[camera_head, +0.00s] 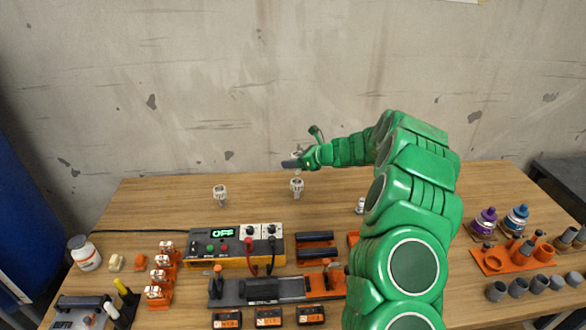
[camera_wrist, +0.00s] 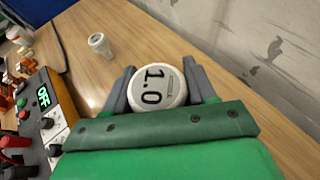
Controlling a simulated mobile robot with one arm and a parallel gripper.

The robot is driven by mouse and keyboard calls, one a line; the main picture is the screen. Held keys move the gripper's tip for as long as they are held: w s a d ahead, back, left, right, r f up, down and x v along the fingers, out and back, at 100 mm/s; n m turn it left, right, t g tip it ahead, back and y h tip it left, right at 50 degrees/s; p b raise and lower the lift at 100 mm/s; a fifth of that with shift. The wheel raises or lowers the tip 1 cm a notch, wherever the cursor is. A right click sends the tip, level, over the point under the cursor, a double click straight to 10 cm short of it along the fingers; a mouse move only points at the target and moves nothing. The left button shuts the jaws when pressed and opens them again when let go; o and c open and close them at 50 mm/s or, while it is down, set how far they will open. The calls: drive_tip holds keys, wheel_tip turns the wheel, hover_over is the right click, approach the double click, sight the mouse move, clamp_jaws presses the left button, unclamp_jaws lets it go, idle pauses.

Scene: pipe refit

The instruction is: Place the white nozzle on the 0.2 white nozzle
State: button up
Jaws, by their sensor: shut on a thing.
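My gripper (camera_head: 291,163) is shut on a white nozzle (camera_wrist: 157,87) whose round top reads "1.0" in the wrist view. I hold it above the table; in the head view the fingers mostly hide it. A white nozzle (camera_head: 297,188) stands upright on the table almost directly below my gripper, apart from it as far as I can tell. Another white nozzle (camera_head: 220,196) stands to the left and also shows in the wrist view (camera_wrist: 100,44). I cannot read which one is 0.2.
A small whitish piece (camera_head: 360,205) stands right, beside my arm. The power unit (camera_head: 236,246), reading OFF, lies in front. Purple and blue bottles (camera_head: 485,221) and an orange holder (camera_head: 494,260) are at right. The back left of the wooden table (camera_head: 150,195) is clear.

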drive_tip(key=shift+w+f, duration=0.45)
drive_tip(key=shift+f, duration=1.5)
drive_tip(key=shift+f, duration=0.1)
drive_tip(key=o, duration=1)
drive_tip(key=shift+o, duration=0.2)
